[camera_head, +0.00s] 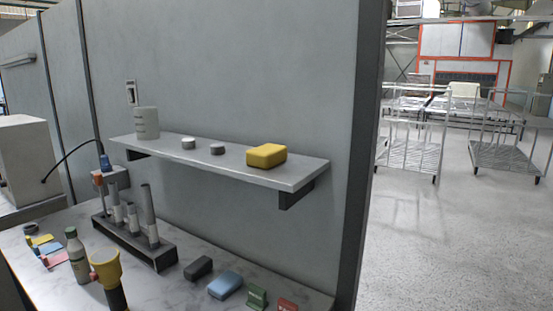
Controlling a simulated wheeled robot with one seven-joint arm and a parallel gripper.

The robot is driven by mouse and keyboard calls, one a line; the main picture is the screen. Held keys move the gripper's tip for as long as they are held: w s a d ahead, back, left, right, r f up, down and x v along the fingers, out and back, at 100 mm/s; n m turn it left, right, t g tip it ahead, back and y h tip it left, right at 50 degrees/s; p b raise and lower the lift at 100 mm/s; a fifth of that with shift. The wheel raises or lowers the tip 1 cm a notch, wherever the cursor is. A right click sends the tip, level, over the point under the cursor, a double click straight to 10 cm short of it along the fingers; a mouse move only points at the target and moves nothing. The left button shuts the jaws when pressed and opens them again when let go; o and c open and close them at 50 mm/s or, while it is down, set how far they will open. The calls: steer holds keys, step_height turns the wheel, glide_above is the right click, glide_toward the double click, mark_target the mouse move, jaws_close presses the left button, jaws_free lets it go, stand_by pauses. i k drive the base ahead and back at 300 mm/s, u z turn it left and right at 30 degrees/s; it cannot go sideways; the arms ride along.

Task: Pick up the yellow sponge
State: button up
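The yellow sponge (266,155) is a rounded block lying flat on the grey wall shelf (222,165), near the shelf's right end. Nothing covers it. Its left side is apart from a small grey round piece (217,149) on the same shelf. My gripper is not visible in the head view, so I cannot see its place or its state.
A whitish cup (146,122) and a small pale round piece (188,143) stand further left on the shelf. Below, the worktop (190,294) holds a rack of tubes (135,244), a bottle (76,256), a yellow-topped tool (106,270) and a blue block (225,285). Open floor (445,240) lies right.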

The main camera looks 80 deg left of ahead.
mark_target(265, 157)
steer(key=u, duration=1.3)
steer(key=i, duration=1.5)
steer(key=u, duration=2.3)
